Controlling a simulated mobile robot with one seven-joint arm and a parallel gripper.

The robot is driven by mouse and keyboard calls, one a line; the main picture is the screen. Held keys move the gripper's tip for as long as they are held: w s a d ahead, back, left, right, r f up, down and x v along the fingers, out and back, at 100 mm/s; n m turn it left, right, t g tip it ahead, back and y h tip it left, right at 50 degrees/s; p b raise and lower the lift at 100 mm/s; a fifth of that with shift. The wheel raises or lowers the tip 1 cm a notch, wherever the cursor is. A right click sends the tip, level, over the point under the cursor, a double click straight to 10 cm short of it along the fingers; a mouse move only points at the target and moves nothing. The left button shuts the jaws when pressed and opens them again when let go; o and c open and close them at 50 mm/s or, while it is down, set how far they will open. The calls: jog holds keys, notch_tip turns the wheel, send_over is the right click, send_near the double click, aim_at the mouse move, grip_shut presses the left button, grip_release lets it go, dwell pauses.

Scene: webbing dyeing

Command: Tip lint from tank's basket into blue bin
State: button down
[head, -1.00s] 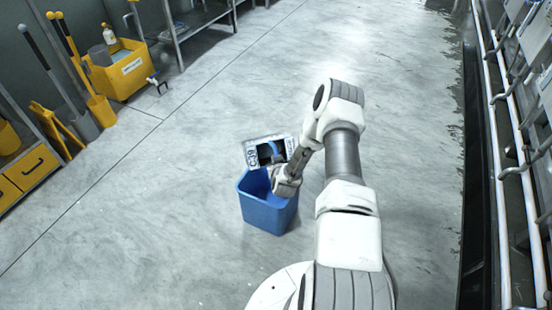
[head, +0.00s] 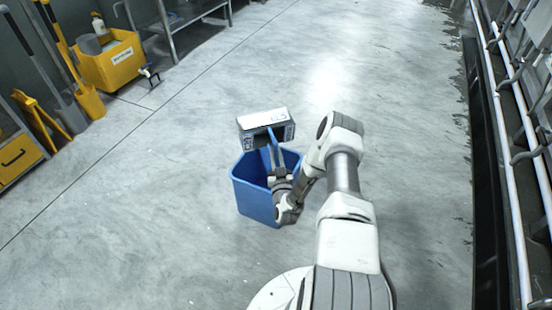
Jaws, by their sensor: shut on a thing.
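The blue bin (head: 253,199) stands on the floor in front of my base, its mouth open upward. My gripper (head: 273,153) is over the bin, shut on the basket (head: 263,119), a light box with dark printing on its side. The basket is above the bin's far rim, turned so that a broad pale face points up. A blue part shows between my fingers and the basket. I cannot see the basket's opening clearly, and no lint can be made out in it or in the bin.
A yellow tub (head: 112,62), shovels and a yellow stand (head: 42,122) are at the left wall. A metal rack (head: 190,16) stands at the back. Pipes (head: 510,150) and a dark edge run along the right. The floor between is clear.

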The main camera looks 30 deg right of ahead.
jog(key=shift+w+f+t+p, duration=0.1)
jog(key=shift+f+t+p, duration=0.2)
jog(key=shift+f+t, duration=0.25)
jog(key=shift+w+f+m+t+h, duration=0.1)
jog(key=shift+f+m+t+h, duration=0.15)
jog(key=shift+f+t+h, duration=0.5)
jog(key=shift+w+f+m+t+h, duration=0.1)
jog(key=shift+f+m+t+h, duration=0.15)
jog(key=shift+f+t, duration=0.45)
jog(key=shift+f, duration=0.2)
dwell(0.4)
